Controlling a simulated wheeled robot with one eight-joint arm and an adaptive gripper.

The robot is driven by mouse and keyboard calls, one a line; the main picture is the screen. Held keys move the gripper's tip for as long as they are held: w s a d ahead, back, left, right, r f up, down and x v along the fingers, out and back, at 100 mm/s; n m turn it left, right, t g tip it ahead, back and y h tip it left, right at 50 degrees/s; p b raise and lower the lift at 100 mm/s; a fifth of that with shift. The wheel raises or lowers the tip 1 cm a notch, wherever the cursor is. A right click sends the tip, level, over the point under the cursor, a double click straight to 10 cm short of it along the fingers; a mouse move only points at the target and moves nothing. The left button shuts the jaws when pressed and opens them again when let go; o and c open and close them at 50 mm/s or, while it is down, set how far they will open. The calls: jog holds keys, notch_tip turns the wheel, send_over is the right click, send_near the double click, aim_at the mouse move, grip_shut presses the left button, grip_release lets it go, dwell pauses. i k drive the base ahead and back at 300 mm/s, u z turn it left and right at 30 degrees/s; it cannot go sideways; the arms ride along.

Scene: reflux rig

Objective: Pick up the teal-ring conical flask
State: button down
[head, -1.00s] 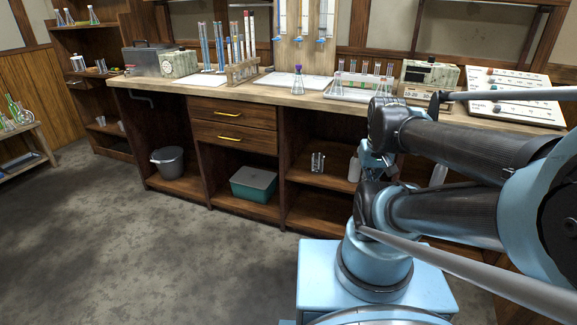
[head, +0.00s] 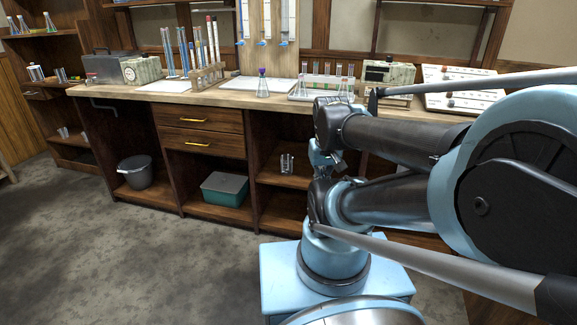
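Small conical flasks stand on the upper shelf at the far left: two at the left edge (head: 18,27) and one further right (head: 48,22). They are too small for me to tell whether one has a teal ring. Another conical flask (head: 262,86), with a purple band at its neck, stands near the front edge of the bench. My arm is folded at the right, in front of the bench. What seems to be my gripper (head: 337,162) is small, dark and partly hidden by my arm, well away from the flasks. I cannot tell its opening.
The long wooden bench (head: 140,97) holds a test-tube rack (head: 325,86), tall tubes, a grey case (head: 109,67) and instrument boxes. A bucket (head: 135,172) and a teal bin (head: 225,189) sit in its lower shelves. The grey floor (head: 90,240) at the left is clear.

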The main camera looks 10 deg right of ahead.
aim_at(262, 91)
jog(key=z, duration=2.1)
jog(key=i, duration=0.35)
jog(key=u, duration=2.05)
